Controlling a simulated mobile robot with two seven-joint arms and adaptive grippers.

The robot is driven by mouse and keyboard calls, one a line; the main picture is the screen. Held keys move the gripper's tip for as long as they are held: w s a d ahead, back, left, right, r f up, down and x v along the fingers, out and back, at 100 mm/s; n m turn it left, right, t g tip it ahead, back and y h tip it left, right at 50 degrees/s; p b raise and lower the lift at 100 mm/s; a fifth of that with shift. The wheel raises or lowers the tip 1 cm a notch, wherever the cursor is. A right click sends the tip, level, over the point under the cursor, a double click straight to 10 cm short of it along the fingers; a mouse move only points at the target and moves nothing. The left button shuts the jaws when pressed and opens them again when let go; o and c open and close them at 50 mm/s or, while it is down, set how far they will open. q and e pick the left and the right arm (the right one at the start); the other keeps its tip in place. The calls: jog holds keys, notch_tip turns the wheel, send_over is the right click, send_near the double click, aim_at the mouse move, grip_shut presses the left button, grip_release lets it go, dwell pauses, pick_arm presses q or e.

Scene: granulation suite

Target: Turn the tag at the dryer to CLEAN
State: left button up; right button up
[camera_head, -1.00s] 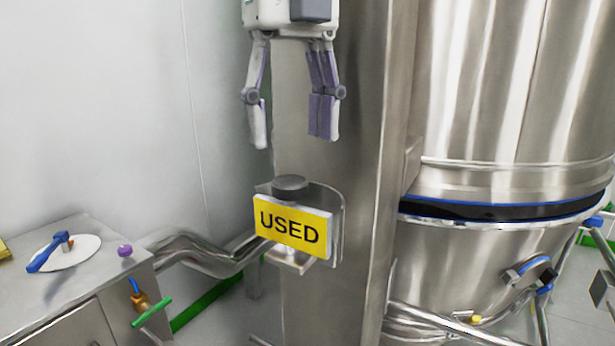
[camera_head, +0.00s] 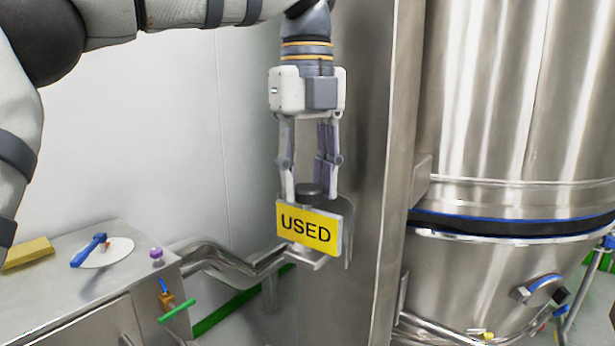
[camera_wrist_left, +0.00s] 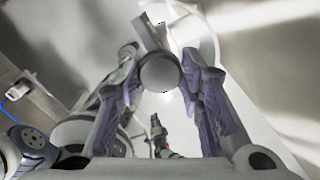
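The tag is a yellow plate reading USED (camera_head: 309,230), upright below a dark round knob (camera_head: 311,190) on a metal bracket fixed to the steel column. My left gripper (camera_head: 308,194) points down over the knob, with one fingertip at each side of it. In the left wrist view the knob's round top (camera_wrist_left: 160,72) shows between the two fingers, which look apart from it by a narrow gap; contact is hard to tell. The fingers are spread, not shut together. My right gripper is not in view.
The steel column (camera_head: 362,120) rises right behind the tag, with the large steel dryer vessel (camera_head: 500,100) to its right.

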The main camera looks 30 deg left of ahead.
pick_arm(q)
jog(key=shift+c, duration=1)
